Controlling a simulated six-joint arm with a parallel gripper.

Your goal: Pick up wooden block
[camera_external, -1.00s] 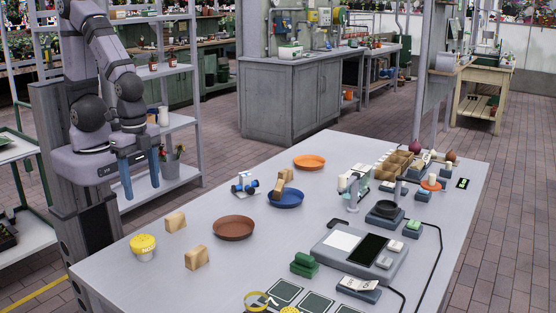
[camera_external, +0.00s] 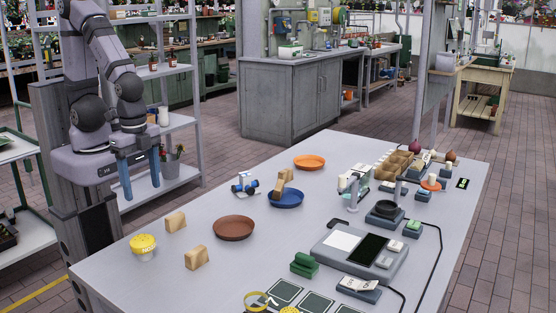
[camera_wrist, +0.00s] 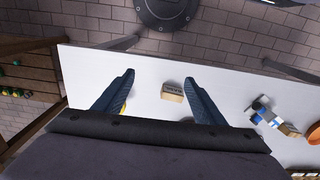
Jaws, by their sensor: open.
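One wooden block (camera_external: 175,221) stands on the table near its left edge. A second wooden block (camera_external: 197,257) stands nearer the camera, in front of the brown plate. My gripper (camera_external: 140,177) is open and empty, with blue fingers pointing down, raised at the table's left end and apart from all blocks. In the wrist view my gripper (camera_wrist: 160,95) has its fingers spread, and one wooden block (camera_wrist: 172,91) shows on the table between them.
A brown plate (camera_external: 233,228), an orange plate (camera_external: 309,162) and a blue-and-white item (camera_external: 245,184) lie around the blocks. A scale-like device (camera_external: 362,250) and green blocks (camera_external: 304,265) occupy the right side.

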